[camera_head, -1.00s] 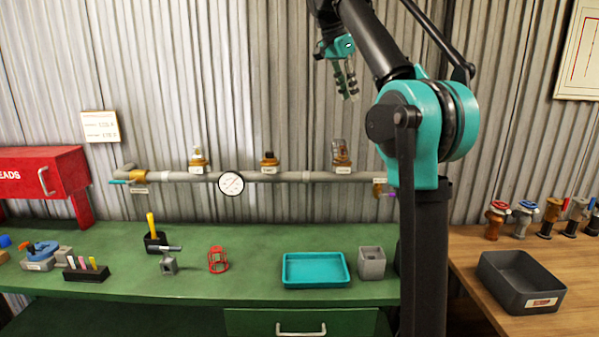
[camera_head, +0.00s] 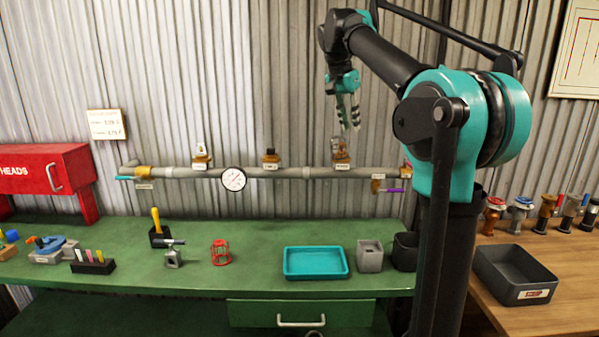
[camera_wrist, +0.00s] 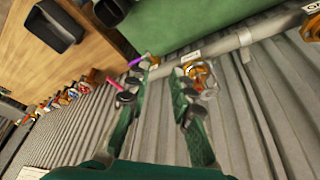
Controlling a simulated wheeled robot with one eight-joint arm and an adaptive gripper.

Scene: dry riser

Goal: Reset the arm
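My gripper (camera_head: 348,122) hangs from my raised arm in front of the corrugated wall.
The green bench (camera_head: 235,240) carries a teal tray (camera_head: 316,263), a grey holder (camera_head: 369,257), a red cage (camera_head: 221,253) and a pen block (camera_head: 93,263). A red cabinet (camera_head: 40,168) stands left. A dark bin (camera_head: 514,275) and several valves are on the wooden table right.

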